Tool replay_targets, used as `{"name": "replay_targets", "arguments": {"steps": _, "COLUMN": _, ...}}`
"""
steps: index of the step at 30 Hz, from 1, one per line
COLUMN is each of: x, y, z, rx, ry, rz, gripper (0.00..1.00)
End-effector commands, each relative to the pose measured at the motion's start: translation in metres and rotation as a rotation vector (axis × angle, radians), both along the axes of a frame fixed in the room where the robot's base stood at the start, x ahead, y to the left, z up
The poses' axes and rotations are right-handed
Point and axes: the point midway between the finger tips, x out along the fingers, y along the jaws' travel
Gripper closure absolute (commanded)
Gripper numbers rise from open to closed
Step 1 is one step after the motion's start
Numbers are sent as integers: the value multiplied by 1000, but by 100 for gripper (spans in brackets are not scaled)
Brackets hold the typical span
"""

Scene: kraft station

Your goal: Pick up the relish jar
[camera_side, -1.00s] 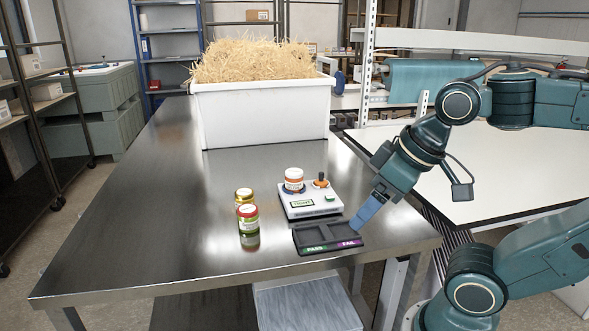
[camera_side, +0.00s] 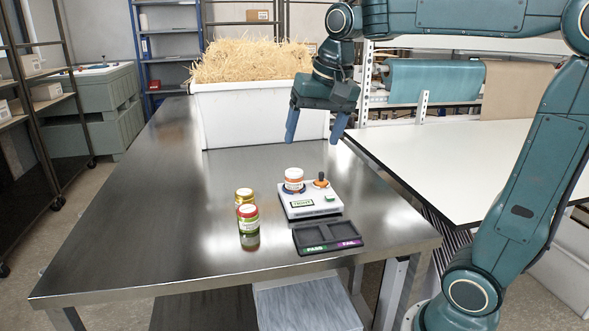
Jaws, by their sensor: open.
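Three small jars show in the side view; their labels are too small to read, so I cannot tell which one is the relish jar. A jar with a red lid and green on its label (camera_side: 248,222) stands upright on the steel table. A gold-lidded jar (camera_side: 242,194) stands just behind it, partly hidden. A white-lidded jar with an orange label (camera_side: 293,181) sits on top of a white tester device (camera_side: 313,207). My gripper (camera_side: 313,139) is open and empty, fingers pointing down, high above the table behind the device.
A dark two-compartment tray marked PASS and FAIL (camera_side: 328,246) lies in front of the device; its compartments look empty. A white bin of straw (camera_side: 222,122) stands at the back. The table's left side (camera_side: 130,230) is clear.

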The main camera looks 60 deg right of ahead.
Motion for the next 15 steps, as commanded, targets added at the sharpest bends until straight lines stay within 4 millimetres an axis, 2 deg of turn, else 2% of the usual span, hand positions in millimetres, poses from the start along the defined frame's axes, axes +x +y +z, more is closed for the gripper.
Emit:
{"name": "replay_targets", "arguments": {"steps": 1, "x": 12, "y": -8, "z": 1, "rx": 12, "ry": 13, "rz": -46, "gripper": 25}}
{"name": "replay_targets", "arguments": {"steps": 7, "x": 51, "y": -37, "z": 2, "rx": 59, "ry": 56, "rz": -234, "gripper": 25}}
{"name": "replay_targets", "arguments": {"steps": 15, "x": 100, "y": -83, "z": -8, "rx": 115, "ry": 112, "rz": -491, "gripper": 25}}
